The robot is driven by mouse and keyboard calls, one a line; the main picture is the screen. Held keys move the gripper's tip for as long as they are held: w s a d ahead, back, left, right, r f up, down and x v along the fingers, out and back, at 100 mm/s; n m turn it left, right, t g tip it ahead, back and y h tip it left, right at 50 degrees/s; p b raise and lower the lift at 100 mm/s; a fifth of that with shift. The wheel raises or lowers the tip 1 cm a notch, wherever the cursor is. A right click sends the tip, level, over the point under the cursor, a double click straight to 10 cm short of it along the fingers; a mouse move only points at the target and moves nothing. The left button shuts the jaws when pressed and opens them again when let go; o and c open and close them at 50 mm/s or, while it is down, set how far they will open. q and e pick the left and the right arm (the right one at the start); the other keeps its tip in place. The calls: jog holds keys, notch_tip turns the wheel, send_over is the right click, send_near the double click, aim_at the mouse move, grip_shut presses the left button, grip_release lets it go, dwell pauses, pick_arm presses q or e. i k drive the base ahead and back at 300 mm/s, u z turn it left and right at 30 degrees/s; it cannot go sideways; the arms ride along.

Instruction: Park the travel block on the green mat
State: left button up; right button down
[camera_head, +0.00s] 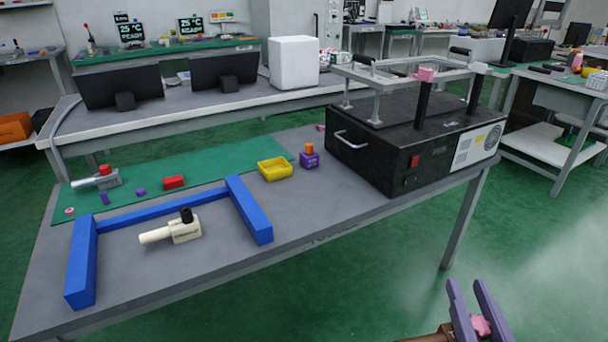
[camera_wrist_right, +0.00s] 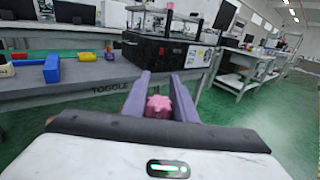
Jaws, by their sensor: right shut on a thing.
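The green mat (camera_head: 222,166) lies along the back left of the grey table. No thing is marked as the travel block, and I cannot tell which it is. My right gripper (camera_head: 468,299) is off the table's front edge at the lower right, its purple fingers shut on a small pink star-shaped piece (camera_head: 482,326). That piece also shows between the fingers in the right wrist view (camera_wrist_right: 158,106). The gripper is well apart from the mat. My left gripper is not in view.
A blue frame (camera_head: 250,212) surrounds a cream lever fixture (camera_head: 172,233). A grey red-knobbed fixture (camera_head: 95,181), red block (camera_head: 174,182), yellow tray (camera_head: 275,171) and purple block (camera_head: 309,160) stand behind. A black machine (camera_head: 390,150) fills the table's right end.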

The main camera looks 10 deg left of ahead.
aim_at(238, 148)
jog(key=z, duration=0.35)
jog(key=k, duration=0.5)
jog(key=u, duration=0.15)
jog(key=i, duration=1.4)
jog(key=u, duration=1.05)
